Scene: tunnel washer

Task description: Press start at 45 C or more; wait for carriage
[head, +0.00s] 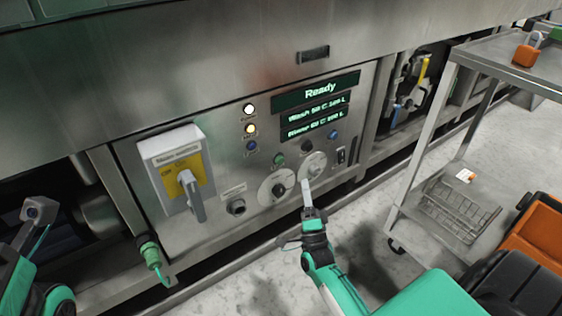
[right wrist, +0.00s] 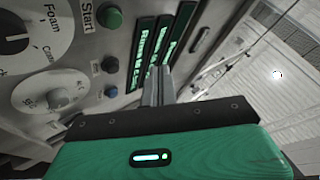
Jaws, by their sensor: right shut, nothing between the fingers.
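The control panel's green display (head: 319,92) reads "Ready", with a wash line that looks like 50 C and a rinse line that looks like 60 C; the small digits are blurred. The green start button (head: 278,160) is below the lamps; in the right wrist view the green button (right wrist: 113,18) is labelled "Start". My right gripper (head: 306,185) is shut and empty, in front of the panel by the lower dials. Its shut fingers show in the right wrist view (right wrist: 157,85), apart from the button. My left gripper (head: 38,210) is at the left edge, its jaws unclear. No carriage is identifiable.
A white lamp (head: 249,109) and an amber lamp (head: 250,129) look lit. A black button and blue button (head: 333,134) sit right of start. A metal trolley (head: 440,130) and orange crate (head: 535,240) stand right.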

